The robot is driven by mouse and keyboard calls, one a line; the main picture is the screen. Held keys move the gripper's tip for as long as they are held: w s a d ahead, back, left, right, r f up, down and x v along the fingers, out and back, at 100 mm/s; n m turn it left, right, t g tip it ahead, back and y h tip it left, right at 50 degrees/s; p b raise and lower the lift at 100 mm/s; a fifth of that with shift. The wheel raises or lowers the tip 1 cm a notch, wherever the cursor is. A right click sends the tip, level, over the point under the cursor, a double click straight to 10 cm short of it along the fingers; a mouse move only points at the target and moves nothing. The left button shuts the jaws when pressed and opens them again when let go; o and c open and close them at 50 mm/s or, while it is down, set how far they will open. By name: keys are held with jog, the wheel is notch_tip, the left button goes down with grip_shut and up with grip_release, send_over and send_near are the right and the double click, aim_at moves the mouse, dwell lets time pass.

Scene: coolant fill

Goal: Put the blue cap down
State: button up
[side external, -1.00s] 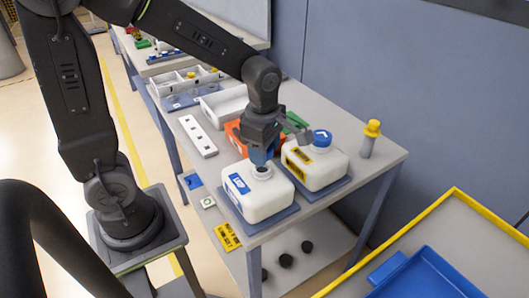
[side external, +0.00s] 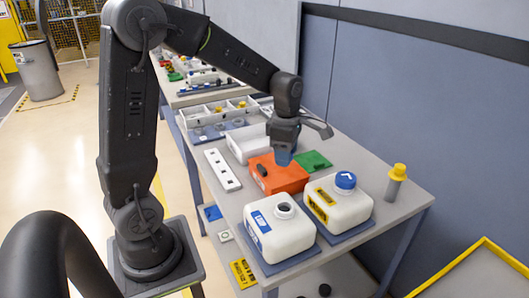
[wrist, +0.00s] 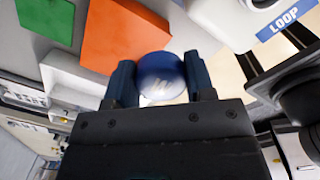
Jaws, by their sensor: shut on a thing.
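My gripper (side external: 283,155) is shut on the blue cap (wrist: 161,77), which sits between its two fingers in the wrist view. In the side view the gripper hangs above the orange block (side external: 277,175), and the held cap cannot be made out clearly there. The white jug with the blue label (side external: 279,230) has an open, uncapped neck (side external: 284,210); the gripper is behind it and apart from it. The other white jug, with a yellow label (side external: 337,204), wears a blue cap (side external: 345,180).
A green plate (side external: 313,161) lies right of the orange block. A white tray (side external: 247,143) and a white slotted strip (side external: 222,169) lie to the left. A yellow-topped bottle (side external: 395,182) stands at the right edge. Bare table (side external: 231,203) shows left of the open jug.

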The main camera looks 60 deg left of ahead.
jog(key=s+a+f+n, duration=0.2)
jog(key=s+a+n, duration=0.15)
jog(key=a, duration=1.35)
jog(key=s+a+f+n, duration=0.15)
jog(key=a+n, duration=0.25)
jog(key=a, duration=1.2)
send_over(255, 141)
jog(key=s+d, duration=0.2)
jog(key=d, duration=0.3)
jog(key=f, duration=0.6)
jog(key=shift+s+a+f, duration=0.1)
jog(key=shift+s+f, duration=0.1)
jog(key=shift+f, duration=2.05)
jog(key=shift+f, duration=0.15)
jog(key=o, duration=0.8)
